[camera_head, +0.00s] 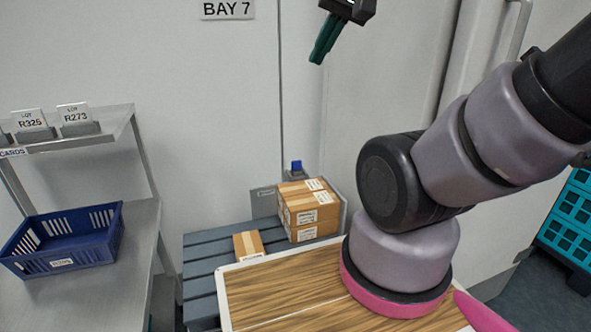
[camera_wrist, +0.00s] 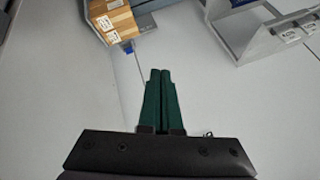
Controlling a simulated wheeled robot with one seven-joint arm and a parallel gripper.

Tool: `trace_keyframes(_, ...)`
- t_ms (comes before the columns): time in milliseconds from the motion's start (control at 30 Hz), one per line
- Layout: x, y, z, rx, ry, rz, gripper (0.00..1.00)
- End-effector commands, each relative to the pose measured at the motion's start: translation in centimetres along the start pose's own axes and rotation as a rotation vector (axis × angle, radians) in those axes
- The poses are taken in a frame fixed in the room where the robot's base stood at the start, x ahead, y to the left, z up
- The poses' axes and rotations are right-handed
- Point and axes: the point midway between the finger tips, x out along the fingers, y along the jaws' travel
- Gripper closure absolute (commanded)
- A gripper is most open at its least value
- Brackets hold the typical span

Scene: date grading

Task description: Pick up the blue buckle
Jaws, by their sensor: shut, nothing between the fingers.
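A small blue thing (camera_head: 296,166) shows just behind the top of a cardboard box, close to the wall. A bit of blue also shows beside the box in the wrist view (camera_wrist: 128,48). It is too small to tell whether it is the blue buckle; I see no clearer buckle. My gripper (camera_head: 317,59) is high up near the wall, well above the boxes and apart from everything. Its dark green fingers are together and empty in the wrist view (camera_wrist: 160,73).
Taped cardboard boxes (camera_head: 310,214) and a smaller one (camera_head: 248,245) stand on a blue-grey slatted surface (camera_head: 204,262). A wooden top (camera_head: 270,300) is in front. A blue basket (camera_head: 65,240) sits on a metal shelf unit (camera_head: 120,290) at left. Teal crates (camera_head: 570,225) stand at right.

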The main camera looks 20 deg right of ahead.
Motion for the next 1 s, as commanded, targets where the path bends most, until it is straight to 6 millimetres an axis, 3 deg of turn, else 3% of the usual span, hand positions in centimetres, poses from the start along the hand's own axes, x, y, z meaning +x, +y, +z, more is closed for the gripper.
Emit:
trace_keyframes(33, 0.0, 0.0, 0.0, 0.001, 0.0, 0.0, 0.81)
trace_keyframes(133, 0.2, -0.2, -0.7, 0.015, -0.007, 0.009, 0.45)
trace_keyframes(267, 1.4, -0.7, -3.4, 0.08, -0.035, 0.046, 0.45)
trace_keyframes(467, 5.9, -1.5, -9.9, 0.246, -0.097, 0.135, 0.45)
trace_keyframes(767, 16.4, -0.7, -18.3, 0.512, -0.179, 0.264, 0.45)
trace_keyframes(1000, 27.4, 2.2, -22.5, 0.733, -0.235, 0.364, 0.45)
